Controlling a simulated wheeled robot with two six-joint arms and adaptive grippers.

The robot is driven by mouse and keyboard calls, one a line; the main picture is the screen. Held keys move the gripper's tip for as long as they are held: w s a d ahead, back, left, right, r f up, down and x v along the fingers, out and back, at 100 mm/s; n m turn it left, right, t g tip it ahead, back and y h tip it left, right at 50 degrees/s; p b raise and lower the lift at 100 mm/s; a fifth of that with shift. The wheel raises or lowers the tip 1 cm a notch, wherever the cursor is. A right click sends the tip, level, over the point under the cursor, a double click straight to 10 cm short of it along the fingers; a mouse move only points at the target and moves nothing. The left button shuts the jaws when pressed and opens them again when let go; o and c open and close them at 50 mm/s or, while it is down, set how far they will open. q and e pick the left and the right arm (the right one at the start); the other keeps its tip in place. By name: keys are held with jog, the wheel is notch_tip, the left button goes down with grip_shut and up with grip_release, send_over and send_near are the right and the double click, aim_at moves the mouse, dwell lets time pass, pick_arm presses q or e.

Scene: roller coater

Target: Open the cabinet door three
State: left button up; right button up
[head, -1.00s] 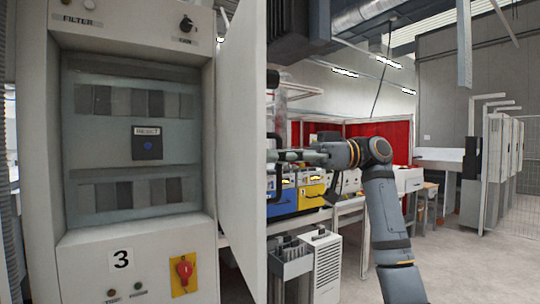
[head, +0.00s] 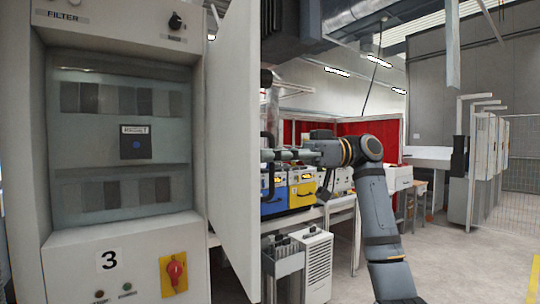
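Cabinet three (head: 65,255) fills the left side of the head view, marked with a black "3". It has a dark glass window and a red knob on yellow. Its white door (head: 231,150) stands swung open to the right of the front, seen at a steep angle. A dark curved handle (head: 268,180) shows just past the door's outer edge. My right gripper (head: 272,155) reaches in from the right to this handle at the door's far side. Its fingertips are partly hidden, so I cannot tell whether it grips. My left gripper is not in view.
Blue and yellow bins (head: 302,194) stand on a bench behind the door. A white slatted unit (head: 316,265) stands on the floor below. Red panels (head: 385,140) are further back. Open floor (head: 450,270) lies to the right, before fenced grey cabinets.

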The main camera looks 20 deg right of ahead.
jog(key=s+d, duration=0.1)
jog(key=d, duration=1.1)
jog(key=shift+s, duration=0.1)
